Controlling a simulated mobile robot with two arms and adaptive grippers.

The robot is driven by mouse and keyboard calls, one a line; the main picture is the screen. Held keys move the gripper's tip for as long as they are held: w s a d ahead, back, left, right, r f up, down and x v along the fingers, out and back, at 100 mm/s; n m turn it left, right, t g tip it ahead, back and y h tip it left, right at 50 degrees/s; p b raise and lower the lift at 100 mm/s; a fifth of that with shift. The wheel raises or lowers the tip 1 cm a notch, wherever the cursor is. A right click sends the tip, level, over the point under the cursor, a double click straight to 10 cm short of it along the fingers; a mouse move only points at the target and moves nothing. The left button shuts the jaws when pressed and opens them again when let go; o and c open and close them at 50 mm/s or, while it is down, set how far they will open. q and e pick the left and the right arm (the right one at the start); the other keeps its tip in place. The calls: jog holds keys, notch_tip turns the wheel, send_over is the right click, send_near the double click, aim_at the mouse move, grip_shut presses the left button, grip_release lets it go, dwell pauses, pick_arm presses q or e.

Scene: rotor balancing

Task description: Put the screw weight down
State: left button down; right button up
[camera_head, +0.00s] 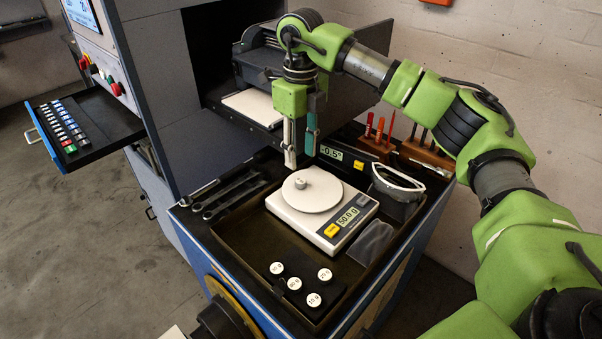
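The screw weight (300,183), a small pale grey cylinder, stands on the round white pan (318,196) of a scale. The scale's display (347,216) appears to read 50.0 g. My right gripper (300,150) points down just above and behind the weight. Its two fingers are apart with nothing between them, and it looks clear of the weight.
The scale sits in a dark tray (250,242) on a cart. A black holder (318,311) with several white-topped weights stands in front. Wrenches (235,192) lie left. Safety glasses (397,180) on a box and a tool rack (426,155) stand right.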

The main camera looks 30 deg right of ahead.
notch_tip(320, 180, up, 5)
jog(key=shift+b, duration=0.45)
jog(key=shift+f, duration=0.1)
